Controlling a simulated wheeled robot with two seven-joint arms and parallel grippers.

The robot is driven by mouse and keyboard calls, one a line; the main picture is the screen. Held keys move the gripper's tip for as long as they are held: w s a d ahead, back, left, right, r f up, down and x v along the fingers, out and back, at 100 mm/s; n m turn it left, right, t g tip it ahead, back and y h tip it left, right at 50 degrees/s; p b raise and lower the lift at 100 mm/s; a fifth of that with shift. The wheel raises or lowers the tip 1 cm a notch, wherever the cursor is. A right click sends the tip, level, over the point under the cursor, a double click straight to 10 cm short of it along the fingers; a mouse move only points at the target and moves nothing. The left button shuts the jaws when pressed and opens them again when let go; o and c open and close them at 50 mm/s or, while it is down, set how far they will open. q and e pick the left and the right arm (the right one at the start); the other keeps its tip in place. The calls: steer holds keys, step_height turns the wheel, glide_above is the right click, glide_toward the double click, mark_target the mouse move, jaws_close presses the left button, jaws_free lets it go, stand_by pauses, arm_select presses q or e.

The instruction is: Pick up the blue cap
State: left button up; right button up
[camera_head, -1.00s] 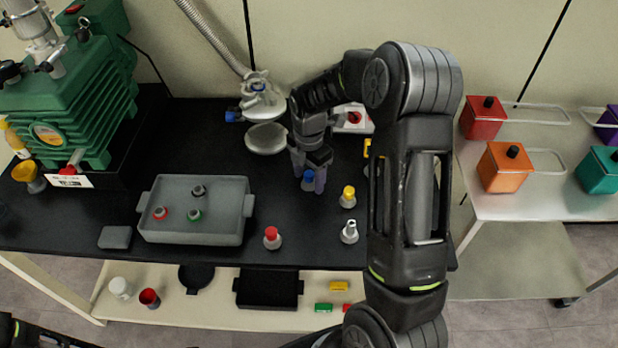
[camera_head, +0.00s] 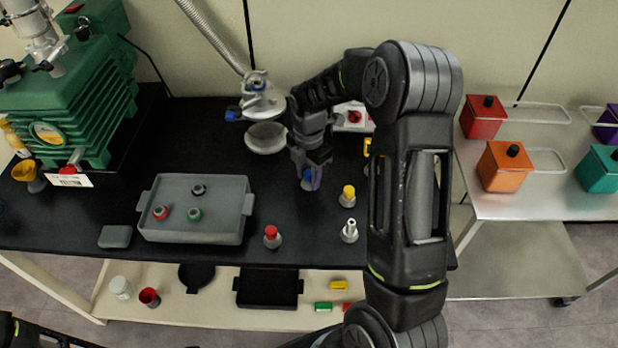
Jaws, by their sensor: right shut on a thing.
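The blue cap (camera_head: 307,174) is on the black bench, right of the grey tray. It sits between the fingertips of my right gripper (camera_head: 308,180), which points down from above and is shut on it. The fingers hide part of the cap, and I cannot tell what is under it. My left gripper is not in view; only a dark part of my own shows at the bottom left corner.
A red-capped flask (camera_head: 272,237), a yellow-capped flask (camera_head: 348,196) and an uncapped flask (camera_head: 349,231) stand close by.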

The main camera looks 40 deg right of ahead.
mark_target(309, 172)
jaws_close()
step_height(309, 172, up, 9)
steer(key=shift+r+b, duration=0.15)
steer(key=shift+b, duration=0.5)
steer(key=shift+r, duration=0.35)
